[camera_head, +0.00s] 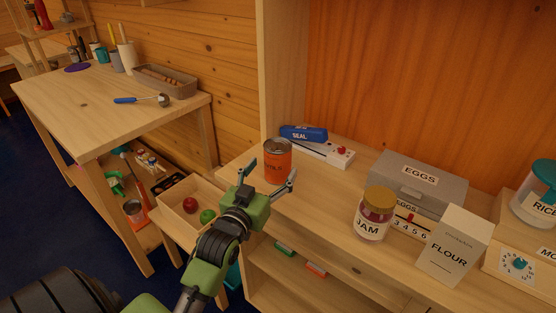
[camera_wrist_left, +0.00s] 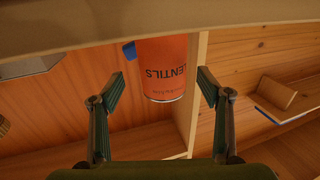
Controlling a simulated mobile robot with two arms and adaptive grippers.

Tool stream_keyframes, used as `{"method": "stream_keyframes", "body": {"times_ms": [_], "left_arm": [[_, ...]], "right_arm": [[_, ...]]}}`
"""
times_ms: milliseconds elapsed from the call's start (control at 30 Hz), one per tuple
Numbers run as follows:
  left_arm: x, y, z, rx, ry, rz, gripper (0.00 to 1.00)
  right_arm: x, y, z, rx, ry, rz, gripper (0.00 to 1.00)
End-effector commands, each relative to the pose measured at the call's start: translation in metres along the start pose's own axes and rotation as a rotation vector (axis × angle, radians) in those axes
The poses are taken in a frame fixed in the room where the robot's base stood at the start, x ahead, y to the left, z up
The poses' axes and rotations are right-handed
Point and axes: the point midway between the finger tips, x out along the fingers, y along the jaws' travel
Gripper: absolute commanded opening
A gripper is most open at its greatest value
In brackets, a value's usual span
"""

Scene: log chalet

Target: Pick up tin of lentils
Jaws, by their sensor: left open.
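The tin of lentils (camera_head: 278,161) is an orange can with a metal rim, upright on the wooden shelf in front of a blue box. In the left wrist view the tin (camera_wrist_left: 163,68) appears upside down, with "LENTILS" readable, between and beyond the two fingers. My left gripper (camera_head: 267,178) is open at the near side of the tin, its fingers spread to either side. In the left wrist view the gripper (camera_wrist_left: 160,82) shows nothing held. I cannot tell whether either finger touches the tin. My right gripper is in neither view.
A blue SEAL box (camera_head: 304,133) and a white device (camera_head: 328,153) lie behind the tin. A jam jar (camera_head: 374,214), grey EGGS box (camera_head: 418,180) and flour carton (camera_head: 453,246) stand to the right. A crate with apples (camera_head: 176,217) sits lower left. Bare shelf lies between tin and jar.

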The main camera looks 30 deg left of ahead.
Motion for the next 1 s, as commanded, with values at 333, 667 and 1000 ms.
{"method": "stream_keyframes", "body": {"times_ms": [333, 667, 1000], "left_arm": [[0.035, -0.005, -0.002, 0.001, 0.0, 0.001, 0.7], [0.057, -0.004, 0.001, 0.001, -0.001, 0.001, 0.7], [0.056, -0.005, 0.001, 0.001, -0.001, 0.0, 0.14]], "right_arm": [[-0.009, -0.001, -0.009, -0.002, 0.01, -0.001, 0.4], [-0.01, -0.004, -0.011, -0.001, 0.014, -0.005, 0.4], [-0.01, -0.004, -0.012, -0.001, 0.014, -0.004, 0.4]]}}
